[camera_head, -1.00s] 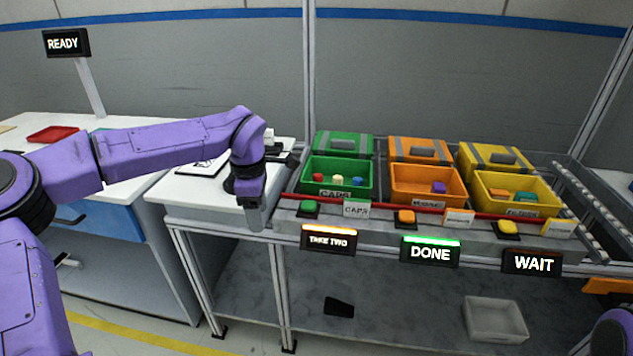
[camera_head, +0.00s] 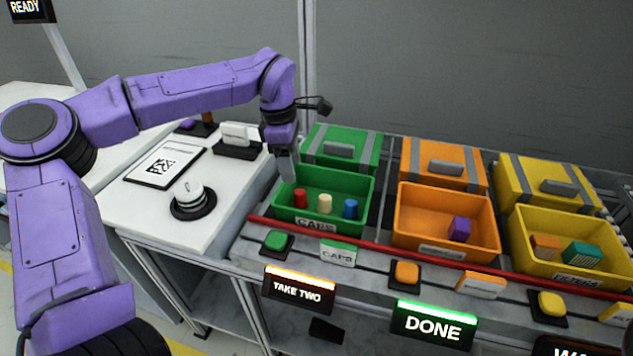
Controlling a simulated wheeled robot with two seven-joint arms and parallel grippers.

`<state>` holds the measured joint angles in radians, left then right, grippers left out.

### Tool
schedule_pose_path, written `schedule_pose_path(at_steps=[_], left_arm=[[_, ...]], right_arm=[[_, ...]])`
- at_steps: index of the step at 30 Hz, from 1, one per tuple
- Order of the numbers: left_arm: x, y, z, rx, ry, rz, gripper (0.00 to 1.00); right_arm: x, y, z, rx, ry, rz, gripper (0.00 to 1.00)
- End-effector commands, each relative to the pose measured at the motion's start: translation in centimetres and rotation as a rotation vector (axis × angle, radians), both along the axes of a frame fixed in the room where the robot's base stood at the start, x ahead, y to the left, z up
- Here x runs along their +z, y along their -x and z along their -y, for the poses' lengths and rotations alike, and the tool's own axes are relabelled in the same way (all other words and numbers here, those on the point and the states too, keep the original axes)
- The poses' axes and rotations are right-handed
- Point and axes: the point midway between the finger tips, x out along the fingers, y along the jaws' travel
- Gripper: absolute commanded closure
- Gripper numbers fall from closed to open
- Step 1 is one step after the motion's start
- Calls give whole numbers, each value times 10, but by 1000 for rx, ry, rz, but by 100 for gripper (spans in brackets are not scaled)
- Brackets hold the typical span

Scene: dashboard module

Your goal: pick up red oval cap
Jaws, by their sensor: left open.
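The red cap (camera_head: 300,198) stands in the front green bin (camera_head: 355,184), at its left end. A cream cap (camera_head: 325,204) and a blue cap (camera_head: 350,209) stand to its right in the same bin. My left gripper (camera_head: 289,172) points down at the bin's left end, just above and left of the red cap, and holds nothing. It is open, though its fingers show nearly edge-on. My right gripper is out of view.
An orange bin (camera_head: 410,228) holds a purple block (camera_head: 459,229). A yellow bin (camera_head: 530,262) holds an orange and a green block. A red rail (camera_head: 380,245) runs along the bin fronts. A white knob (camera_head: 193,198) stands on the left table.

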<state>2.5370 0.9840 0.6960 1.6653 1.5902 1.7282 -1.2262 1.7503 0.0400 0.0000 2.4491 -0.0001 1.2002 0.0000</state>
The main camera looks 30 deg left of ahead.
Motion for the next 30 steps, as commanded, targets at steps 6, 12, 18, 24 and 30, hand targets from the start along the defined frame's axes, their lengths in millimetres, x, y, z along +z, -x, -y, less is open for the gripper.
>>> schedule_pose_path(at_steps=[6,12,18,24,30], left_arm=[[-30,0,3,1,0,-5,39],[-55,-2,6,0,0,-1,39],[-90,-6,15,-1,-1,-3,39],[-105,-8,17,-1,0,0,39],[-104,-8,17,-1,0,0,56]], right_arm=[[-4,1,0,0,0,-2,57],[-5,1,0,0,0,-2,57],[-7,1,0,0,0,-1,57],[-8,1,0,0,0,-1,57],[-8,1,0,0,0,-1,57]])
